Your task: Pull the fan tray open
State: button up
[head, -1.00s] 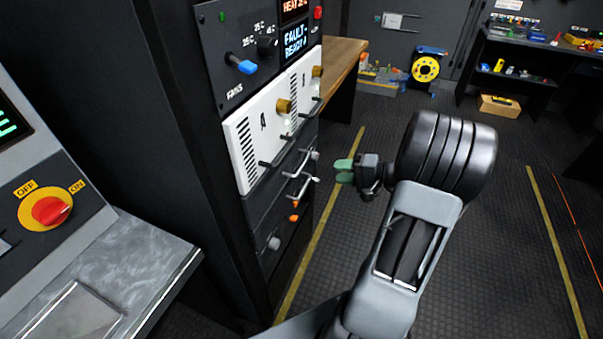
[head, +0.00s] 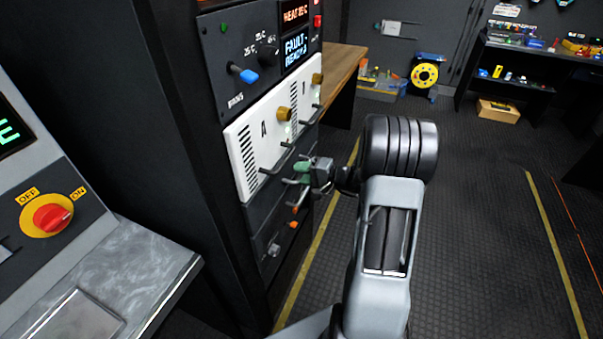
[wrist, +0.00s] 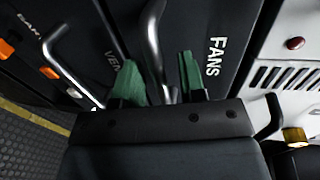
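The fan tray is the dark panel (wrist: 232,25) lettered FANS in the wrist view. In the head view it is the dark front (head: 262,200) just below the white panels. Its metal bar handle (wrist: 153,35) runs down between the green fingertips of my gripper (wrist: 160,82). The fingers stand apart, one on each side of the bar, with gaps visible. The tray front looks flush with the rack. In the head view my gripper (head: 303,172) is at the rack front and hides part of the tray and its handle.
Another bar handle (wrist: 70,65) is on the adjoining dark panel, with orange latches (wrist: 48,73) beside it. White panels (head: 245,150) with handles and brass knobs are above. A control desk (head: 140,270) stands at left. The floor (head: 480,220) at right is clear.

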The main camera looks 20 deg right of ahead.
jog(key=shift+a, duration=0.1)
grip_shut()
dwell(0.4)
